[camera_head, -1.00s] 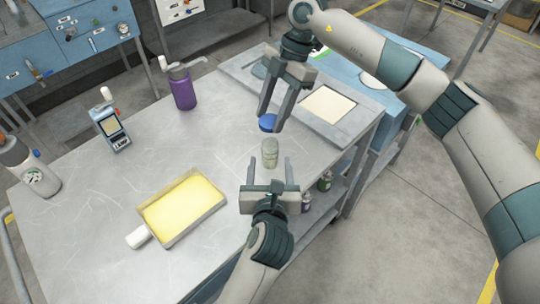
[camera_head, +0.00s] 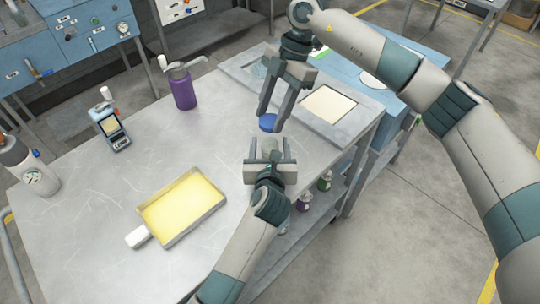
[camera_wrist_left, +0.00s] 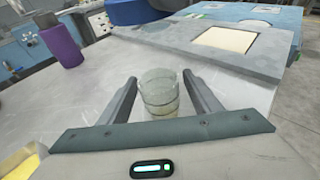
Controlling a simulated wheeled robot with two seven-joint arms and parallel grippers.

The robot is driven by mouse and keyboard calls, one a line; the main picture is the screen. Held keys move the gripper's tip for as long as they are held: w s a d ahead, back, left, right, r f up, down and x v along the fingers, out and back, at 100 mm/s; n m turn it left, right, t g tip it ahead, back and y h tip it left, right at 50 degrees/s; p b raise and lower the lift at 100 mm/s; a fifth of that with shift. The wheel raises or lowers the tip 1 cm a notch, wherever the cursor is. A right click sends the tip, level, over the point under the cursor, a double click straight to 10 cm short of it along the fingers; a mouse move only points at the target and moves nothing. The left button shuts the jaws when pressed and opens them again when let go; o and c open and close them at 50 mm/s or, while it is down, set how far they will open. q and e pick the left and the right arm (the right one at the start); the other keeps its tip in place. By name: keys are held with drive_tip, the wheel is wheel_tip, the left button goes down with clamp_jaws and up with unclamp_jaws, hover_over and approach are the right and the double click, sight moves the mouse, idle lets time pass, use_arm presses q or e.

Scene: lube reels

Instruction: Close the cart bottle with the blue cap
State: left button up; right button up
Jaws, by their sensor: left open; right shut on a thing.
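The clear bottle (camera_wrist_left: 159,92) stands upright on the metal cart top, with no cap on it. In the head view it (camera_head: 270,145) is mostly hidden by my left gripper (camera_head: 270,150). My left gripper is open, with its fingers (camera_wrist_left: 158,90) on either side of the bottle in the left wrist view. The blue cap (camera_head: 268,122) is held between the fingertips of my right gripper (camera_head: 271,121), just beyond and above the bottle. In the left wrist view the cap (camera_wrist_left: 140,11) shows large and blue at the top edge.
A yellow-filled tray (camera_head: 182,207) lies left of my left arm. A grey panel (camera_head: 328,104) lies at right. Small bottles (camera_head: 324,181) sit on the lower shelf.

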use_arm(q)
drive_tip(key=shift+x, duration=1.15)
clamp_jaws()
use_arm(e)
drive_tip(key=shift+f, duration=2.45)
drive_tip(key=shift+f, duration=0.9)
drive_tip(key=shift+f, duration=0.35)
